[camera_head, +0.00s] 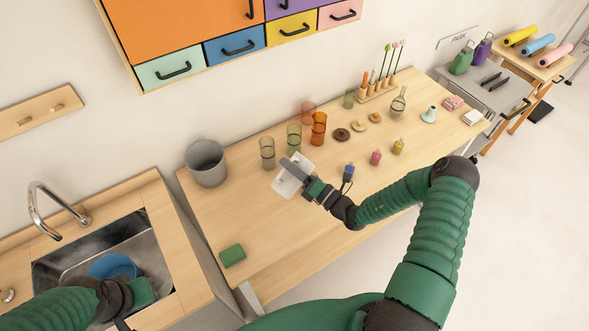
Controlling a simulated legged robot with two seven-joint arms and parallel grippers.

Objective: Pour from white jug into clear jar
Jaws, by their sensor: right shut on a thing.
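My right gripper (298,172) is over the wooden table and is shut on a white thing (282,187), which I take to be the white jug. The gripper partly covers it, so its mouth and tilt are unclear. A clear greyish glass (267,153) stands upright just behind and left of it, apart from it. A clear narrow-necked vessel (398,104) stands farther right. I cannot tell which is the clear jar. My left gripper (143,297) is low at the left, by the sink, with its fingers partly hidden.
Green (294,137) and orange (318,128) glasses stand behind the white thing. A grey bin (206,163) is at the table's back left, and a green block (232,255) lies at the front left. A blue bowl (113,266) sits in the sink. The front middle of the table is clear.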

